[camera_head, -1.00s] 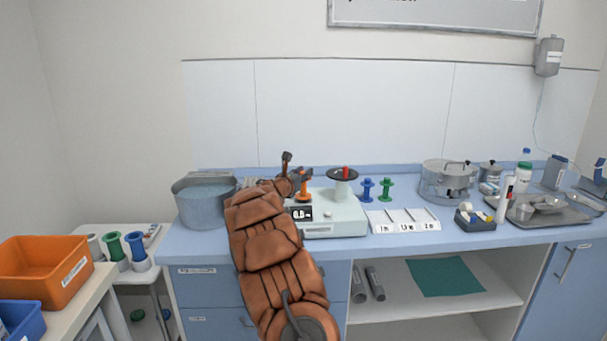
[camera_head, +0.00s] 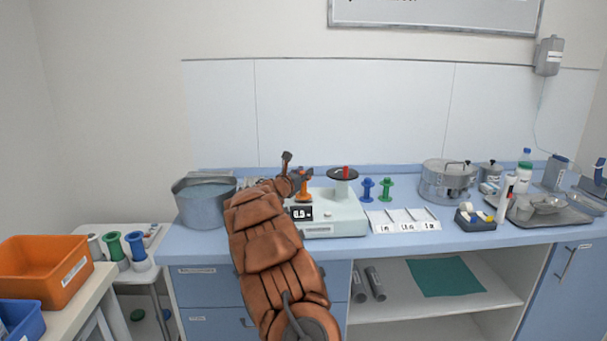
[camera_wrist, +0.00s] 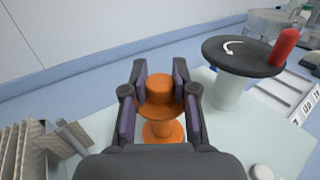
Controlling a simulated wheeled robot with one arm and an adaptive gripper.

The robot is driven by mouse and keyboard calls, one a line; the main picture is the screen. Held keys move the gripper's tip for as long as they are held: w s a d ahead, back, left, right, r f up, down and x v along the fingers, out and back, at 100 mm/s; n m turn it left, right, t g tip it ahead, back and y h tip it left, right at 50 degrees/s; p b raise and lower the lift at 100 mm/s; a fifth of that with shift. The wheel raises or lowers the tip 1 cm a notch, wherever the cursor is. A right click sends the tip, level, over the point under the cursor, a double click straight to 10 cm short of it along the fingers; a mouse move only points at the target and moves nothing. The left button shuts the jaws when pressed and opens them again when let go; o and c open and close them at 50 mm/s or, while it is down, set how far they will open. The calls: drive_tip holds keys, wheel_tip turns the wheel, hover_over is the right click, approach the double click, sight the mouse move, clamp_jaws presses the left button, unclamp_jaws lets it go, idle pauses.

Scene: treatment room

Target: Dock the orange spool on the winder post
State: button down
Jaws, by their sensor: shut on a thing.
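The orange spool (camera_head: 304,184) is upright at the left end of the pale winder (camera_head: 335,223), behind its small display. In the wrist view the orange spool (camera_wrist: 159,90) sits between both pairs of fingers of my gripper (camera_wrist: 164,80), which is shut on its upper part. Its lower flange shows below the fingers, over the pale winder top. The winder post is not visible, and I cannot tell whether the spool is around it or above it. The winder's dark crank disc (camera_head: 342,174) with a red knob (camera_wrist: 284,46) is to the right.
A blue spool (camera_head: 367,189) and a green spool (camera_head: 386,188) stand right of the winder, behind a white labelled holder (camera_head: 405,227). A grey metal pot (camera_head: 203,207) is close on the left of my arm. A steel pot (camera_head: 446,186) and metal tray (camera_head: 565,213) are farther right.

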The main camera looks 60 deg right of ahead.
drive_tip(key=shift+f+b, duration=0.4)
drive_tip(key=shift+f, duration=0.15)
drive_tip(key=c, duration=1.2)
unclamp_jaws()
drive_tip(key=shift+a, duration=0.1)
drive_tip(key=shift+s+a+b, duration=0.2)
drive_tip(key=shift+a+b, duration=0.7)
drive_tip(key=shift+a, duration=0.95)
drive_tip(key=shift+s+a+b, duration=0.2)
drive_tip(key=shift+a+b, duration=0.2)
drive_tip(key=shift+a, duration=1.4)
drive_tip(key=shift+s+a+b, duration=0.15)
drive_tip(key=shift+a+b, duration=0.25)
drive_tip(key=shift+a, duration=1.35)
